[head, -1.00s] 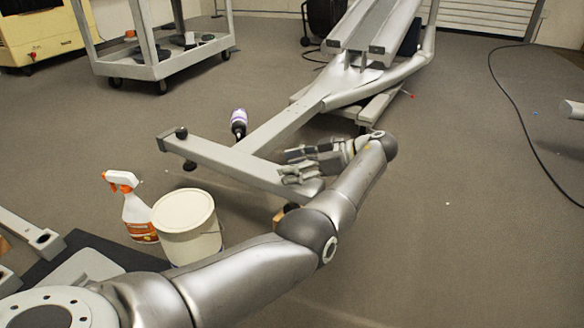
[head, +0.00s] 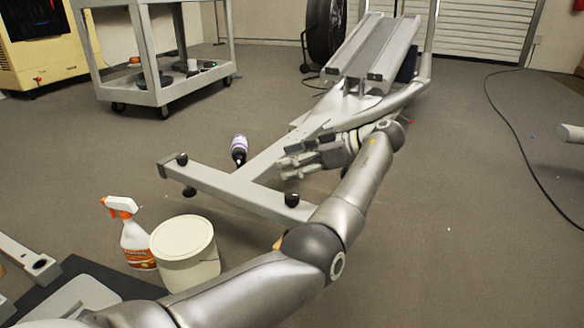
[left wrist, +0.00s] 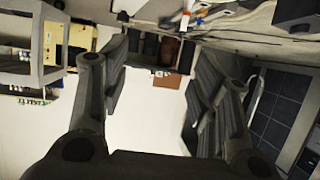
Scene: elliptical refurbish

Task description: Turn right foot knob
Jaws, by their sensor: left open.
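The grey elliptical frame (head: 232,189) has a foot crossbar at its near end. A black right foot knob (head: 292,199) stands on the crossbar's right end, close to my left arm. Another black knob (head: 182,158) is on the left end. Black feet show under the bar. My left gripper (head: 285,166) is open and empty in the head view, behind and above the right knob, with its fingers pointing left near the long beam. They look apart from the knob. In the left wrist view its open fingers (left wrist: 153,82) frame the room; I cannot make out the knob there.
A white bucket (head: 187,270) and a spray bottle (head: 136,240) stand left of my left arm. A dark bottle with a purple label (head: 239,149) is by the beam. A grey cart (head: 160,95) stands at the back left. Floor to the right is mostly clear, with a black cable (head: 507,125).

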